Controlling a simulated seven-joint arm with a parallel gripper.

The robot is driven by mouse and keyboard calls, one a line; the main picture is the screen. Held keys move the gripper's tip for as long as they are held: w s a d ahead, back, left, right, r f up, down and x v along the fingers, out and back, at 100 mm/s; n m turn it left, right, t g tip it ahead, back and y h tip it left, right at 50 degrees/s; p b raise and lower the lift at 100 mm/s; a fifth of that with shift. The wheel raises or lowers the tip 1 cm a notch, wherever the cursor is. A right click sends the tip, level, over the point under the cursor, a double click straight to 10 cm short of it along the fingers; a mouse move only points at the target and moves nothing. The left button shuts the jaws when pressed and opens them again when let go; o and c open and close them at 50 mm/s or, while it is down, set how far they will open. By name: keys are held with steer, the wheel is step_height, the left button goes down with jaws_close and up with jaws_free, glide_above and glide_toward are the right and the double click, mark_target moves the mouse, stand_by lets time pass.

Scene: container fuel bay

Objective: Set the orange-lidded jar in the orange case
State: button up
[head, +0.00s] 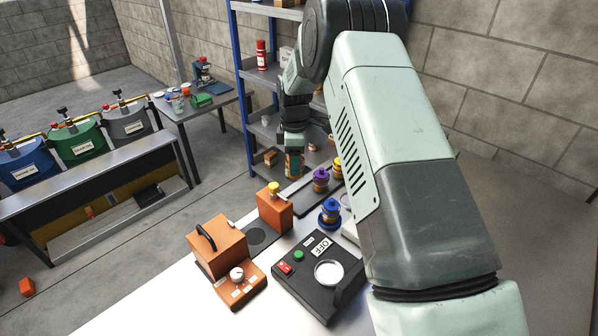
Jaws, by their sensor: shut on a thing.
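My gripper (293,148) points down over the far end of the bench and is shut on a small jar (294,166) with orange-brown sides. The gripper covers the jar's top, so its lid colour is hard to tell. I cannot tell whether the jar's base touches the surface below. An orange box with a black handle (217,243) stands at the bench's near left; it looks like the orange case. Its inside is not visible. My gripper is well beyond it, up and to the right in the picture.
A smaller orange block with a yellow knob (274,212) stands between. Purple-lidded (320,181), blue-lidded (329,214) and yellow-lidded (338,169) jars stand right of it. A black device (316,274) with a round pale plate sits in front. A blue-post shelf (241,75) rises behind.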

steer(key=s+a+r+n, duration=0.2)
steer(key=s+a+r, duration=0.35)
steer(key=a, duration=0.35)
steer(key=shift+s+a+f+m, duration=0.35)
steer(key=shift+s+f, duration=0.9)
steer(key=shift+f, duration=1.15)
steer(key=shift+s+a+f+m, duration=0.35)
steer(key=shift+s+f, duration=0.95)
steer(key=shift+f, duration=1.15)
steer(key=shift+s+a+f+m, duration=0.35)
steer(key=shift+s+f, duration=0.9)
steer(key=shift+f, duration=1.15)
steer(key=shift+f, duration=0.7)
